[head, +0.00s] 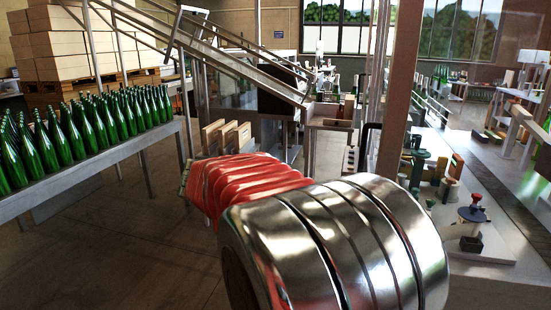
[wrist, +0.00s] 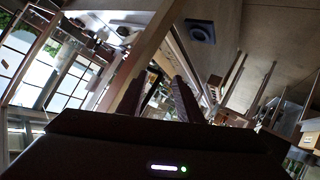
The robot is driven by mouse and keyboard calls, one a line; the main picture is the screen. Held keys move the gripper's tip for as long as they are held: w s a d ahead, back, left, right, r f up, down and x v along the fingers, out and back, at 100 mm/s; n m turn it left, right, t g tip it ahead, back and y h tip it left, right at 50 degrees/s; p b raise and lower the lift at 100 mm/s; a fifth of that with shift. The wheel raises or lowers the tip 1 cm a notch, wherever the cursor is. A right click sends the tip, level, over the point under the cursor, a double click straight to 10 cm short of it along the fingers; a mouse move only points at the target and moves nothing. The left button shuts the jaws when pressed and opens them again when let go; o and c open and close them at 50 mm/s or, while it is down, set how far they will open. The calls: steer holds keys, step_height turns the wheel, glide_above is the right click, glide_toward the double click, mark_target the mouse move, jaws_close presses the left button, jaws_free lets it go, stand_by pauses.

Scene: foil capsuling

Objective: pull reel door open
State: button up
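In the head view, a black upright handle (head: 369,148) shows beside a tall brownish post (head: 398,90). I take these to be part of the reel door's frame, with a clear panel, but the door's outline is hard to make out. In the wrist view, my gripper (wrist: 157,92) has two dark fingers spread apart. A dark handle-like piece (wrist: 153,84) and the slanting post (wrist: 150,45) appear between and beyond them. I cannot tell the distance, and I see no clear contact. In the head view my own red and chrome arm hides the gripper.
Green bottles (head: 85,130) crowd a long table at left, with stacked cartons (head: 75,45) behind. Sloping rails (head: 240,60) cross the upper middle. A bench (head: 500,230) with small parts and a red-knobbed device (head: 474,212) stands at right. Open floor (head: 140,250) lies at lower left.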

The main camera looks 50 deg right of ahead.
mark_target(362, 162)
steer(key=w+d+r+m+g+h, duration=0.1)
steer(key=d+r+m+g+h, duration=0.1)
steer(key=d, duration=0.3)
steer(key=w+d+r+m+g+h, duration=0.1)
steer(key=d+r+m+g+h, duration=0.1)
steer(key=d+m, duration=0.3)
steer(key=shift+w+d+r, duration=0.15)
steer(key=shift+d+r, duration=0.35)
steer(key=shift+r, duration=0.05)
steer(key=x, duration=1.4)
steer(key=shift+a, duration=0.1)
steer(key=shift+c, duration=0.5)
jaws_close()
